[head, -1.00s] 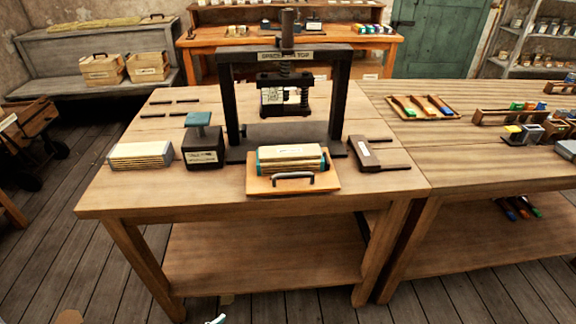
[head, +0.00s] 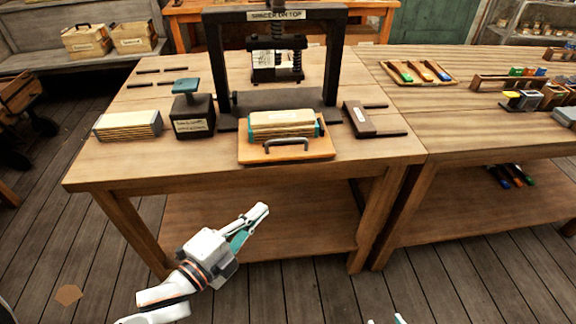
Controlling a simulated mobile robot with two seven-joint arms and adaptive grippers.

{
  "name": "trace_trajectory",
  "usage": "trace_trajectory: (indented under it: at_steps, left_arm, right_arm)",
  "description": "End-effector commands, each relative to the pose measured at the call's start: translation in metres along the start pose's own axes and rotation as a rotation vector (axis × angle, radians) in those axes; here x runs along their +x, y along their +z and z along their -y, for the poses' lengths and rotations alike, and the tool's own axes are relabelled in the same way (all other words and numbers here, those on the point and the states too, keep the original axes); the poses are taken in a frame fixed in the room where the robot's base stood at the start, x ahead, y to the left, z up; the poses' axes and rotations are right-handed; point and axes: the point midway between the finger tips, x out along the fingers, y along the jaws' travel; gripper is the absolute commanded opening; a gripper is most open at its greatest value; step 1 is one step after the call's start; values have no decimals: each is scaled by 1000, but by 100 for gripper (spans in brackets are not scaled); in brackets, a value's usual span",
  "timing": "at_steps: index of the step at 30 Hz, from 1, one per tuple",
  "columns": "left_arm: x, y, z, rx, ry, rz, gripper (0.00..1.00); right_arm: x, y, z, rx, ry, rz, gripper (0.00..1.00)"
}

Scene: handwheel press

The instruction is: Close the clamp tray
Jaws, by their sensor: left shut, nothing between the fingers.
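The clamp tray (head: 322,147) is an orange wooden board with a dark bar handle (head: 287,143) along its front. It lies at the front of the table, in front of the black press (head: 216,65), and sticks out from under its frame. A pale stack with teal ends (head: 283,122) rests on it. My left gripper (head: 264,208) is shut and empty, low in front of the table, below and left of the handle, apart from it. Small white tips at the bottom edge, seemingly my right gripper (head: 385,321), are mostly cut off.
On the table (head: 95,172), a pale stack (head: 128,125) and a dark block with a teal top (head: 192,115) stand left of the tray. A dark brown block (head: 358,119) with thin bars lies to its right. The table's front edge lies between my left gripper and the tray.

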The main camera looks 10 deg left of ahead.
Motion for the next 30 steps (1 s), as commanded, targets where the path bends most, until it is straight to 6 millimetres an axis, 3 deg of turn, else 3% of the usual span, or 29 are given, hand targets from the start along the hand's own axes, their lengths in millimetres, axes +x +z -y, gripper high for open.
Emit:
trace_trajectory:
  at_steps: [3,6,11,25,30]
  left_arm:
    - [4,-13,24,163,-51,-47,0]
    - [7,-17,33,215,-69,-58,0]
    - [22,-18,35,218,-72,-58,0]
    - [109,-23,40,214,-70,-57,0]
    - [125,-6,43,215,-67,-56,0]
  right_arm:
    - [2,-1,-2,-3,4,-5,40]
    - [2,-6,-4,-4,7,-14,40]
    - [2,-10,-5,-4,8,-19,40]
    - [3,-2,-1,-3,2,-8,40]
    - [3,0,-1,-6,1,-6,40]
